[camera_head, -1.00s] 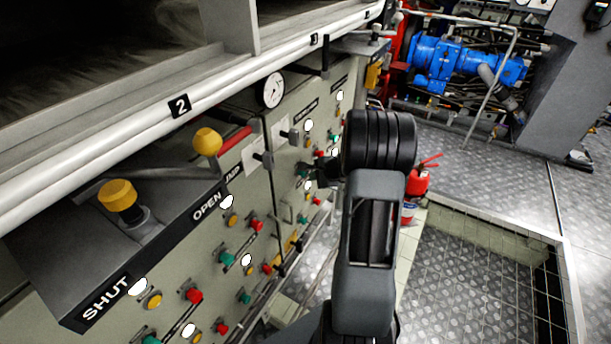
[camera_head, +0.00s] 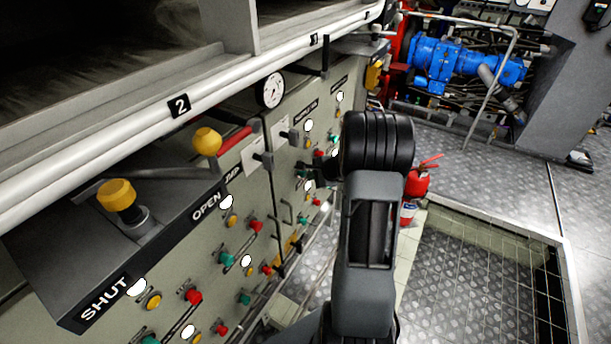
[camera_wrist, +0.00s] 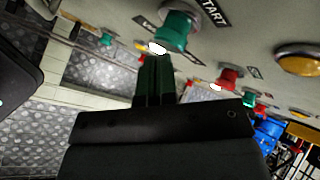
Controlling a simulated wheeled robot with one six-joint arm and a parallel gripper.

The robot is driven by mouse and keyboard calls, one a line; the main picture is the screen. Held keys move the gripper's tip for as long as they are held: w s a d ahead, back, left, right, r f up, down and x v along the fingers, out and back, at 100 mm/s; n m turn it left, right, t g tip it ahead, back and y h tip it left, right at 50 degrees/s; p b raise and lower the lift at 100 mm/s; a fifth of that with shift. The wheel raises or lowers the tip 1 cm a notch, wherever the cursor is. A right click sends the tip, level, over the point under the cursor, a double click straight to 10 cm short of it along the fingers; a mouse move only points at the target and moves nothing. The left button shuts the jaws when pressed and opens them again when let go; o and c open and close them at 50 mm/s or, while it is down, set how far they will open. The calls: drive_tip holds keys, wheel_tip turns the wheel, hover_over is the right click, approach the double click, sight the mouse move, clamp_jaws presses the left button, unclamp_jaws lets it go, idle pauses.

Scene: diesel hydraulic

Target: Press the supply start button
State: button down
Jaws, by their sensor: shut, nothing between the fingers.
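In the wrist view a green push button (camera_wrist: 180,30) sticks out from the grey panel, beside a label ending in START. The rest of the label is hidden or unreadable, so I cannot tell if it says supply. My gripper (camera_wrist: 156,60) is shut and empty, its fingertips just below this button in the picture and close to a white lamp (camera_wrist: 157,47). I cannot tell whether the tips touch anything. In the head view my gripper (camera_head: 308,170) is at the panel's far section, partly hidden by my wrist.
Red buttons (camera_wrist: 228,76) and a yellow one (camera_wrist: 298,58) sit nearby on the panel. In the head view, yellow-knobbed levers (camera_head: 207,141) and a white rail (camera_head: 130,129) overhang the near panel. A red extinguisher (camera_head: 417,185) stands beyond my arm. A sunken floor area lies right.

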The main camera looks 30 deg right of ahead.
drive_tip(key=shift+w+a, duration=0.1)
drive_tip(key=shift+w, duration=0.1)
drive_tip(key=shift+s, duration=0.15)
idle(0.5)
drive_tip(key=shift+s+d+b, duration=0.4)
drive_tip(key=shift+s+b, duration=0.05)
drive_tip(key=shift+s, duration=0.2)
drive_tip(key=shift+s+d+b, duration=0.2)
drive_tip(key=shift+s+d, duration=0.2)
drive_tip(key=shift+s, duration=0.35)
drive_tip(key=shift+s+d+b, duration=0.2)
drive_tip(key=shift+s+d, duration=0.2)
drive_tip(key=shift+s, duration=0.3)
drive_tip(key=shift+s+d+b, duration=0.2)
drive_tip(key=shift+s+d, duration=0.2)
drive_tip(key=shift+s, duration=0.35)
